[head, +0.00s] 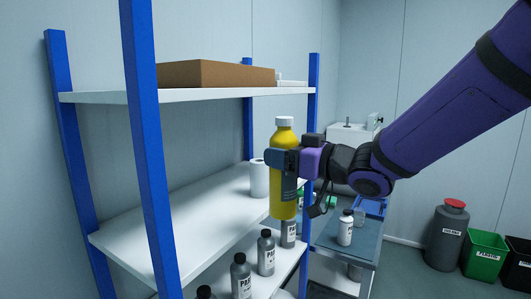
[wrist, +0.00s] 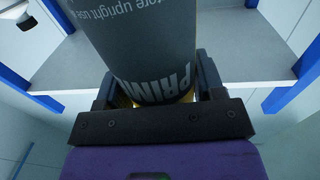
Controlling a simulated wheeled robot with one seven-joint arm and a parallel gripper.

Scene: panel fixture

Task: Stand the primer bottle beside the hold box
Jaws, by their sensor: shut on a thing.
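The primer bottle (head: 284,200) is yellow with a pale grey cap and a grey label. My gripper (head: 283,162) is shut around its middle and holds it upright in the air by the right end of the shelf rack. In the wrist view the bottle (wrist: 145,40) fills the space between the fingers (wrist: 155,88), and part of the word "PRIM" shows on its label. An open-looking brown box (head: 215,73) sits on the top shelf. I cannot read a hold label on it, so I cannot tell whether it is the hold box.
The white middle shelf (head: 180,215) is mostly bare, with a white roll (head: 259,178) at its right end. Dark bottles (head: 266,252) stand on the lower shelf. A cart (head: 340,252) carries a white bottle (head: 346,228) and a blue tray (head: 372,208). Bins (head: 483,254) stand at right.

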